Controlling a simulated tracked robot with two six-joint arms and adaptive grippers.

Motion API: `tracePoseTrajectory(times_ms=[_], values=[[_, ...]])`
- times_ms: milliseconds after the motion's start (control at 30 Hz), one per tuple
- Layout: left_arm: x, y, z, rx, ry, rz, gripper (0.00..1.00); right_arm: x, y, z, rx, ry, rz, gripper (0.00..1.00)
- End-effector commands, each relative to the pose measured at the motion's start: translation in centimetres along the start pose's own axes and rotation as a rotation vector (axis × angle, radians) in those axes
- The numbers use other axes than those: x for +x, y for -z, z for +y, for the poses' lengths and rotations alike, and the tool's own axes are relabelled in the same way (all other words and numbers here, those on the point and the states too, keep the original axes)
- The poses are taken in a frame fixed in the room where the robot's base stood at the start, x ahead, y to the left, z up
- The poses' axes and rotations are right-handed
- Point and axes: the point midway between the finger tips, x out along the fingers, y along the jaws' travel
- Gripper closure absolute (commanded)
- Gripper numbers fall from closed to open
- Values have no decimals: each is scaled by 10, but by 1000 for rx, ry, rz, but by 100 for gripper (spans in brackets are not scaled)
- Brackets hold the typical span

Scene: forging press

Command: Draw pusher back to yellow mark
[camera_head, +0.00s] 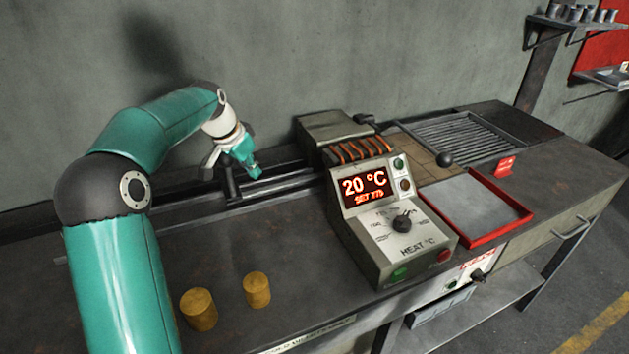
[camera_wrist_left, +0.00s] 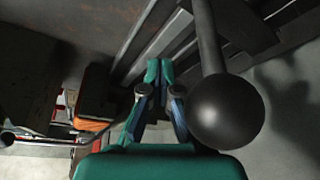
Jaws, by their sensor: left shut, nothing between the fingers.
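The pusher's dark rail (camera_head: 284,183) runs along the back of the bench to the left of the heater. A dark upright post (camera_head: 231,182) stands on it. In the left wrist view a dark rod ending in a round black knob (camera_wrist_left: 225,110) rises close to the camera, to the right of my fingers. My left gripper (camera_head: 252,169) is over the rail, just right of the post. Its teal fingertips are together and empty; they also show in the left wrist view (camera_wrist_left: 160,72). The knob is apart from the fingertips. I cannot make out a yellow mark. My right gripper is out of view.
The heater box (camera_head: 390,220) reads 20 °C and stands right of the rail. Two brass-coloured billets (camera_head: 199,309) (camera_head: 257,290) stand on the front of the bench. A red-rimmed tray (camera_head: 520,213) and a grate (camera_head: 465,137) lie further right. The wall is close behind.

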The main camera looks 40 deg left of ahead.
Motion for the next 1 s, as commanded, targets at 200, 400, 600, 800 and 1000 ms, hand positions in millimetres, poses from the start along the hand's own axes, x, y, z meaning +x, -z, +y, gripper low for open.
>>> tracePoseTrajectory(times_ms=[200,400,600,800,1000], values=[[-3,-24,-12,-4,-4,-11,100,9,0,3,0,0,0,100],[-10,-42,-23,-3,-4,-11,100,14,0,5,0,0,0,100],[-17,-59,-34,-4,-5,-12,100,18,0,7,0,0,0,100],[-25,-77,-45,-5,-6,-12,100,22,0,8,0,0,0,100],[-32,-94,-56,-5,-6,-12,100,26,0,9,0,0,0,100]])
